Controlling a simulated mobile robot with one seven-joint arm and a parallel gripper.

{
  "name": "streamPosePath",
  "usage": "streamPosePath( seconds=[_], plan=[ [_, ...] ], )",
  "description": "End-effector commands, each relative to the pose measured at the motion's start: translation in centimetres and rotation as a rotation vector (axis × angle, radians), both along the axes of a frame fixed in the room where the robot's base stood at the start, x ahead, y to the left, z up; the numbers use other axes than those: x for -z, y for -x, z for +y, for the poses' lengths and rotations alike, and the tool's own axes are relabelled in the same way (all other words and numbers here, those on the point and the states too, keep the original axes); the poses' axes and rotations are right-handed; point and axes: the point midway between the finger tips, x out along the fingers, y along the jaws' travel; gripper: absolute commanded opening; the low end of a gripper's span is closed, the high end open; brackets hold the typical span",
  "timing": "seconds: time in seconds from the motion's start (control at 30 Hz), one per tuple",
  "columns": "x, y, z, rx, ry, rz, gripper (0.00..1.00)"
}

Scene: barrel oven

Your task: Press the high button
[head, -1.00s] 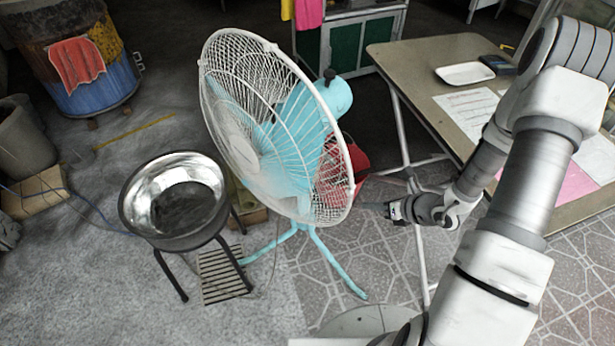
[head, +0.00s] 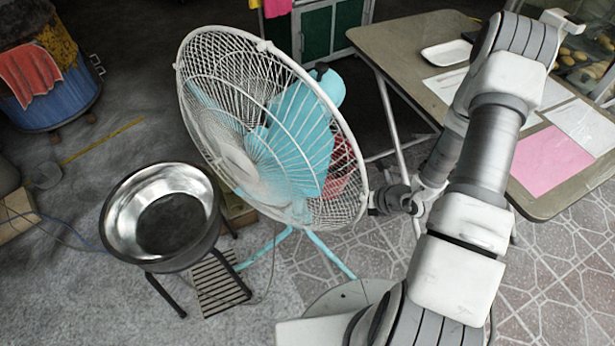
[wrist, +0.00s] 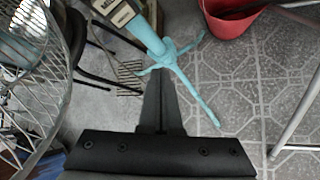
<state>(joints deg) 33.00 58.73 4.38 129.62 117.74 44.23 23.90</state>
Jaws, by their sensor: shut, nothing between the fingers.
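The light blue fan with a white wire cage (head: 290,140) stands in the middle of the head view, on a blue splayed stand. Its buttons do not show in the head view. In the wrist view, a small panel with dark and pale parts and partly cut-off lettering (wrist: 118,12) sits on the fan's blue post at the top edge. I cannot make out which button is the high one. My gripper (wrist: 158,74) is shut and empty, pointing toward the stand, with the panel above and left of its tips. In the head view its fingers are hidden by the fan cage's right rim.
A metal bowl on a black-legged stand (head: 160,215) is left of the fan. A table with papers (head: 405,45) is at right, its legs near my arm. A red bucket (wrist: 232,18) stands on the floor behind the fan. Patterned floor is clear at lower right.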

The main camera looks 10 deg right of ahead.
Motion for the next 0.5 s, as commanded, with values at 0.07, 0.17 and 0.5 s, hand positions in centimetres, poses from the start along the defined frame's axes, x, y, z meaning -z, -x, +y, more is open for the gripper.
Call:
streamPosePath(
  seconds=[0.07,0.17,0.5],
  plan=[
    [0.0,0.0,0.0,0.0,0.0,0.0,0.0],
    [0.0,0.0,0.0,0.0,0.0,0.0,0.0],
    [0.0,-1.3,1.5,-0.004,0.0,-0.001,0.0]
  ],
)
